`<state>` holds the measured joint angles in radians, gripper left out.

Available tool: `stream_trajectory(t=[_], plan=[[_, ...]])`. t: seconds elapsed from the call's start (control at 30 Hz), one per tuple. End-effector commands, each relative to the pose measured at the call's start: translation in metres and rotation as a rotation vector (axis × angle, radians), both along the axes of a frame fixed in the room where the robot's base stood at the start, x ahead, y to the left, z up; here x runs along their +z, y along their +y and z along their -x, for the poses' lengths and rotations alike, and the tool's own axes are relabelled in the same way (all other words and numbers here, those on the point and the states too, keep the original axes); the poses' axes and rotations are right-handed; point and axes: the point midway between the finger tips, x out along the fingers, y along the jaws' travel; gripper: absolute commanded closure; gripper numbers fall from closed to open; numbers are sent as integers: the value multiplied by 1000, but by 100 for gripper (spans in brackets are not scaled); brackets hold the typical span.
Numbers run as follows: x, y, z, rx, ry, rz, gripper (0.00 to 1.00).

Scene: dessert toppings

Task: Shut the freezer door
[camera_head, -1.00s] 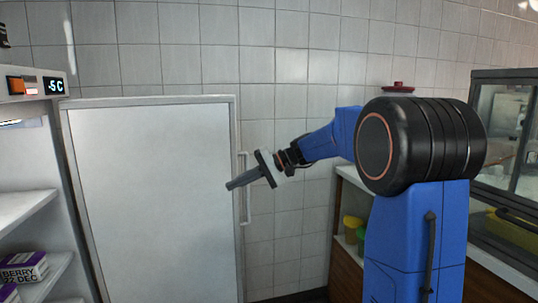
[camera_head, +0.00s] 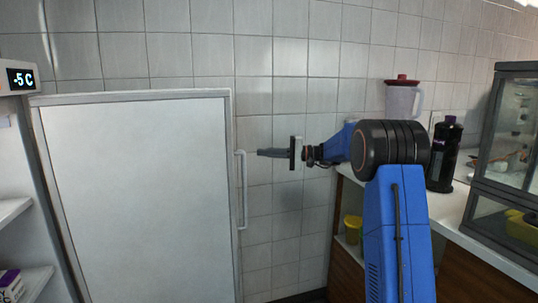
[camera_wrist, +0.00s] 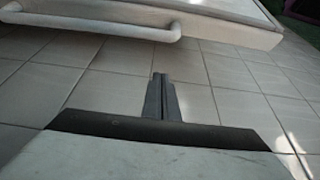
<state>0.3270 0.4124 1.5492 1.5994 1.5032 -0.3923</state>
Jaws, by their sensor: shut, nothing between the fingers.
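The freezer door (camera_head: 140,190) stands wide open in the head view, a white panel hinged at the freezer (camera_head: 18,150) on the left. Its white vertical handle (camera_head: 243,190) is on the door's right edge. My gripper (camera_head: 262,153) is shut and empty, pointing left just right of the handle's upper end; I cannot tell the exact gap. In the wrist view my gripper (camera_wrist: 160,82) shows closed fingers, with the door handle (camera_wrist: 110,30) and door edge (camera_wrist: 220,25) beyond them, apart from the fingertips.
A counter (camera_head: 450,205) runs along the right with a dark bottle (camera_head: 444,155), a red-lidded jug (camera_head: 402,98) and a glass display case (camera_head: 510,150). Inside the freezer are shelves with a purple-and-white box (camera_head: 10,284). A tiled wall stands behind.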

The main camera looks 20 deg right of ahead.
Motion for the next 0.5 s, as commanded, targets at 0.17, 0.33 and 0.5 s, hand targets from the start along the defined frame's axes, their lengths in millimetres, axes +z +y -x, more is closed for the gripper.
stream_trajectory(t=[0.17,0.33,0.5], plan=[[0,31,-12,2,0,0,100],[0,59,-24,3,0,0,100],[1,63,-6,0,1,1,100]])
